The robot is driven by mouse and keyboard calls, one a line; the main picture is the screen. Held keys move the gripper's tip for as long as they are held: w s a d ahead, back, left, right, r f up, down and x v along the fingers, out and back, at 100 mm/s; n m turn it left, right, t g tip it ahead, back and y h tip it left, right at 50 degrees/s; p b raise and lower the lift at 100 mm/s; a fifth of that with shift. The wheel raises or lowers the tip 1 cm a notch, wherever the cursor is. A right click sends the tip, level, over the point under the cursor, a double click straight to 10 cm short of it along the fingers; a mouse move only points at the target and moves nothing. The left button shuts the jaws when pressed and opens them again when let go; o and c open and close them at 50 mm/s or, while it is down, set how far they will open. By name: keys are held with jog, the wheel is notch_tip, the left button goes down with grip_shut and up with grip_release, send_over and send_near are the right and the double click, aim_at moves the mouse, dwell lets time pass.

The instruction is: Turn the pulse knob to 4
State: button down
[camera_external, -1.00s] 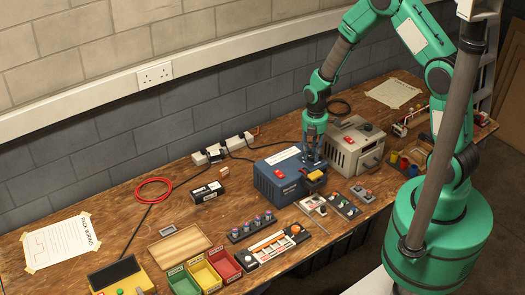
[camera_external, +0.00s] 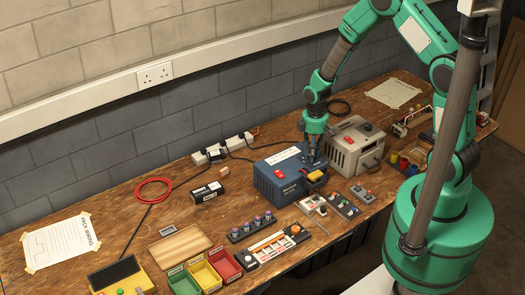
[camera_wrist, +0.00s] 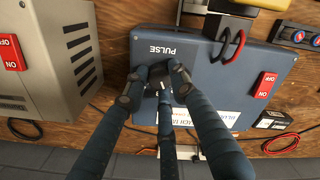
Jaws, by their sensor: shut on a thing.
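The blue charger box (camera_external: 270,192) stands on the bench, with a red switch on its top. In the wrist view the box (camera_wrist: 220,65) shows the word PULSE (camera_wrist: 162,49) upside down, beside my fingertips. My gripper (camera_external: 314,160) points down at the far right part of the box top. In the wrist view the dark fingers of my gripper (camera_wrist: 156,80) are closed together around the pulse knob. The knob is almost wholly hidden between the fingertips, so its pointer and setting cannot be read.
A grey-beige box (camera_external: 345,150) with its own red switch stands close on the right. Red and black leads (camera_wrist: 232,45) loop at the blue box's edge. Small control panels (camera_external: 343,206) lie in front. Coloured bins (camera_external: 204,277) stand at front left.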

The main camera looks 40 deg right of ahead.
jog(key=m, duration=0.6)
jog(key=shift+s, duration=0.1)
jog(key=m, duration=0.7)
jog(key=shift+p, duration=0.4)
jog(key=shift+f, duration=0.1)
jog(key=c, duration=1.4)
grip_release()
jog(key=shift+s, duration=0.1)
jog(key=shift+r, duration=0.2)
jog(key=shift+r, duration=0.6)
notch_tip(320, 180, up, 10)
jog(key=shift+r, duration=0.25)
